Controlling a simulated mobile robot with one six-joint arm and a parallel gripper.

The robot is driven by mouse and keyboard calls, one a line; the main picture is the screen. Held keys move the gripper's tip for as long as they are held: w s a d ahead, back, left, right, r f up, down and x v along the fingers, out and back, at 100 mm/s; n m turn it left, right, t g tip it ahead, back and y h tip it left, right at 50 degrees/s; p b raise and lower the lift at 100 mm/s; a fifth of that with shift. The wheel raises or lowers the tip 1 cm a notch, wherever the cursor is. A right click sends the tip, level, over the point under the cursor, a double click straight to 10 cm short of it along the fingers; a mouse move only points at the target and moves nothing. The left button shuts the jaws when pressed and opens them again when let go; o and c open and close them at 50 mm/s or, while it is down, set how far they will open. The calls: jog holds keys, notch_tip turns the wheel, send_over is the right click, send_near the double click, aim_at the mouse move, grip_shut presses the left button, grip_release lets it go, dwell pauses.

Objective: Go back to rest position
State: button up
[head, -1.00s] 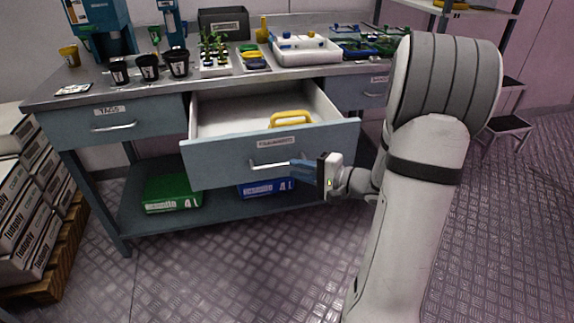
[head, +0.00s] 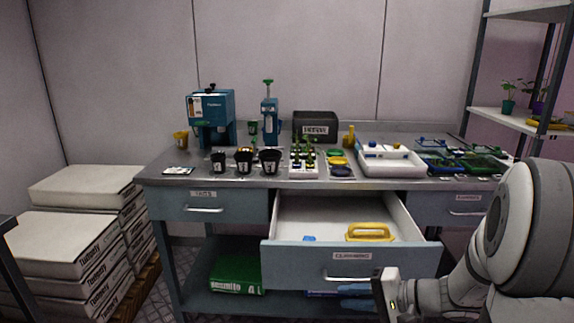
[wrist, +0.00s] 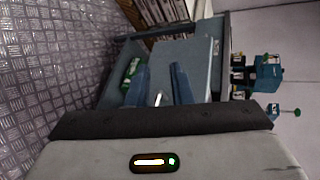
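My gripper (head: 355,296) is low in front of the pulled-out middle drawer (head: 290,262), labelled CLEANING. Its blue fingers show just below the drawer's metal handle (head: 347,278). In the wrist view the two fingers of my gripper (wrist: 160,84) stand apart with nothing clamped between them. The drawer handle (wrist: 158,99) shows in the gap between them, and I cannot tell how far off it is. The drawer holds a yellow handled object (head: 369,232) and a small blue item (head: 309,239).
The workbench (head: 215,183) carries black pots, a seedling tray, a white tray (head: 391,168) and blue devices. Stacked boxes (head: 70,240) stand at the left, a shelf rack (head: 466,109) at the right.

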jog(key=s+a+r+n+g+h+p, duration=0.25)
jog(key=s+a+r+g+p, duration=0.2)
jog(key=s+r, duration=0.25)
jog(key=s+d+r+n+h+p, duration=0.2)
jog(key=s+r+h+p, duration=0.1)
jog(key=r+h+p, duration=0.1)
jog(key=s+d+r+n+h+p, duration=0.2)
jog(key=s+r+n+h+p, duration=0.1)
jog(key=r, duration=0.5)
jog(key=s+t+h+p, duration=0.1)
jog(key=h+p, duration=0.1)
jog(key=p, duration=0.1)
jog(key=shift+r, duration=0.4)
